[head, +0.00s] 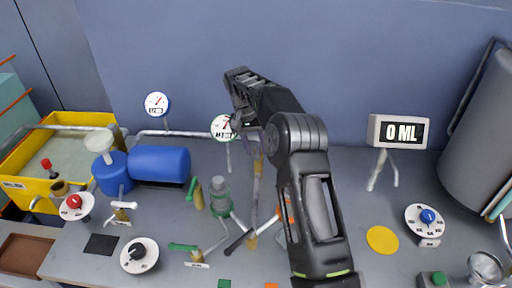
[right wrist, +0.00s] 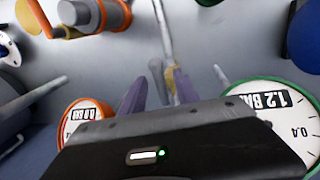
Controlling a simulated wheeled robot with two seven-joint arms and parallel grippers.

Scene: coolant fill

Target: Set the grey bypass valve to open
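In the right wrist view, a grey lever handle (right wrist: 157,78) with brass-coloured fitting (right wrist: 173,84) beside it lies between my right fingers. I take this as the grey bypass valve; its exact angle is hard to tell. In the head view, the brass fitting (head: 258,163) shows on the middle pipe just below my right gripper (head: 250,130), and the handle is mostly hidden there. My right gripper's fingers (right wrist: 157,92) are apart in the wrist view; contact with the handle cannot be told. My left gripper is out of view.
A dark-handled lever (head: 238,243) sits lower on the pipe. A green-rimmed gauge (head: 222,127) stands close left of my right gripper, reading 1.2 bar in the wrist view. An orange-rimmed gauge (right wrist: 84,117) is on its other side. Green-handled valves (head: 193,188) stand left. The display (head: 398,132) reads 0 ML.

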